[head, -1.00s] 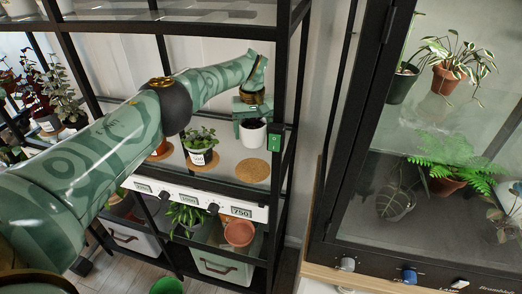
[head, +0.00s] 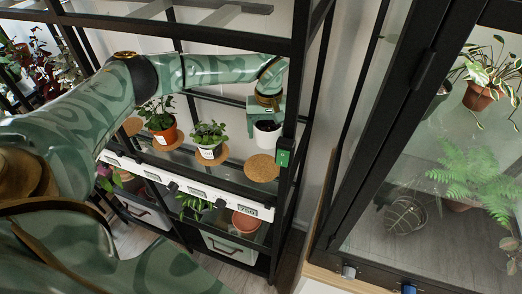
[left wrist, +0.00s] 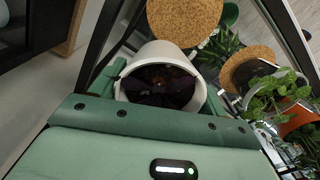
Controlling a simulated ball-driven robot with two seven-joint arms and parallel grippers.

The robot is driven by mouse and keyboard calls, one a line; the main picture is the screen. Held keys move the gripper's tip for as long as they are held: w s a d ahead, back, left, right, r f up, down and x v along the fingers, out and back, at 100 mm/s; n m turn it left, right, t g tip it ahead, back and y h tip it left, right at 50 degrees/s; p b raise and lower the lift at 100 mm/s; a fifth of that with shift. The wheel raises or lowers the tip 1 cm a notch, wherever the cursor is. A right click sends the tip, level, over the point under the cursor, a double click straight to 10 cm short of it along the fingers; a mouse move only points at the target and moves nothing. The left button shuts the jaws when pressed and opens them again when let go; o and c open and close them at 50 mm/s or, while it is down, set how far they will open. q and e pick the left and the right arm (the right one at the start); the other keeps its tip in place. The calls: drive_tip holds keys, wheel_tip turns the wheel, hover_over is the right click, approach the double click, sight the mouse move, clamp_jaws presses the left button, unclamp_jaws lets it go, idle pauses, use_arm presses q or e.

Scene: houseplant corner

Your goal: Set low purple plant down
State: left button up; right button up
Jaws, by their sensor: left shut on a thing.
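The low purple plant sits in a white pot (head: 267,135), held upright beside the shelf's right post. In the left wrist view, dark purple leaves (left wrist: 160,86) fill the white pot's mouth (left wrist: 154,50). My left gripper (head: 265,108) is shut on this pot, with a green finger on each side in the wrist view. A bare round cork mat (head: 262,168) lies on the shelf, in front of and below the pot in the head view. The pot is apart from that mat. The pot's underside is hidden. My right gripper is not in view.
A green plant in a white pot (head: 209,150) and one in an orange pot (head: 165,135) stand to the left on cork mats. A glass cabinet (head: 430,150) stands beyond.

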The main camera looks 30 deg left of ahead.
use_arm(q)
drive_tip(key=s, duration=0.2)
drive_tip(key=s+d, duration=0.1)
drive_tip(key=s, duration=0.1)
drive_tip(key=s+d, duration=0.1)
drive_tip(key=s, duration=0.1)
drive_tip(key=shift+s+d+r+p, duration=0.1)
drive_tip(key=shift+s+d+p, duration=0.1)
drive_tip(key=shift+p, duration=0.2)
drive_tip(key=shift+f+b, duration=0.35)
drive_tip(key=shift+f, duration=1.5)
drive_tip(key=o, duration=1.2)
drive_tip(key=shift+s, duration=0.1)
wheel_tip(320, 180, up, 8)
drive_tip(key=p, duration=0.1)
drive_tip(key=shift+f, duration=0.2)
